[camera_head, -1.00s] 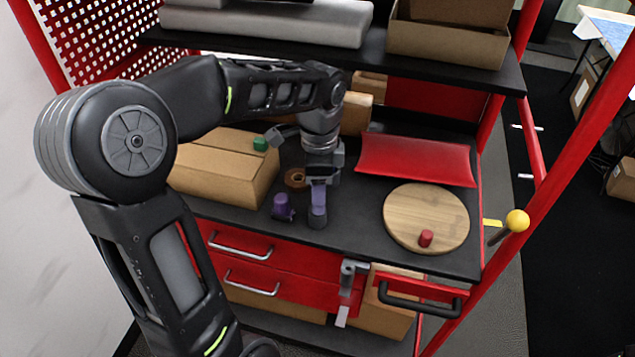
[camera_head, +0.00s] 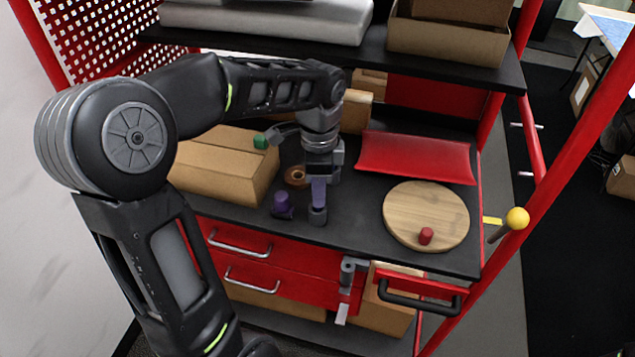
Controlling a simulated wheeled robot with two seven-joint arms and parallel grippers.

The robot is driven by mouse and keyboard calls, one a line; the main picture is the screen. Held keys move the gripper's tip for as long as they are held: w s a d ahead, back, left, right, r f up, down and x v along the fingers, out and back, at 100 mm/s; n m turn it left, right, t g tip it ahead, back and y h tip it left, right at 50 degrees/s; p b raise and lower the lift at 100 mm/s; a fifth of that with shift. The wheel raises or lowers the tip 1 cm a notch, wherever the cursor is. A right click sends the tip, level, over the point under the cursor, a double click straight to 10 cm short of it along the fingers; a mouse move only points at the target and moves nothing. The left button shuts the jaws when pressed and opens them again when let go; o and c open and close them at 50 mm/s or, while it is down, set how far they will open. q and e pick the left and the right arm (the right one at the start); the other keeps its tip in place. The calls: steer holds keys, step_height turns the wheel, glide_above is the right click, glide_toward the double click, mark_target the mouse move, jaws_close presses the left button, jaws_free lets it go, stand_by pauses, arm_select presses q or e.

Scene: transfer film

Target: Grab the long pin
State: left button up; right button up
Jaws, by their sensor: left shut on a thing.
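The long pin (camera_head: 318,189) is purple and upright. My left gripper (camera_head: 318,180) points down and is shut on its top. A grey socket-like block (camera_head: 318,215) is at the pin's lower end; I cannot tell whether the pin's tip is still inside it. A shorter purple pin (camera_head: 283,202) stands in a similar grey block just to the left, apart from the gripper. My right gripper is not in view.
A brown ring (camera_head: 296,177) lies behind the short pin. A cardboard box (camera_head: 222,177), a small green piece (camera_head: 261,142), a red tray (camera_head: 416,158) and a round wooden board (camera_head: 427,205) with a red peg (camera_head: 426,236) surround the work area. A shelf (camera_head: 440,72) is above.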

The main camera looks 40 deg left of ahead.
arm_select(q)
jaws_close()
step_height(320, 180, up, 10)
steer(key=shift+r, duration=0.1)
stand_by(0.6)
stand_by(0.4)
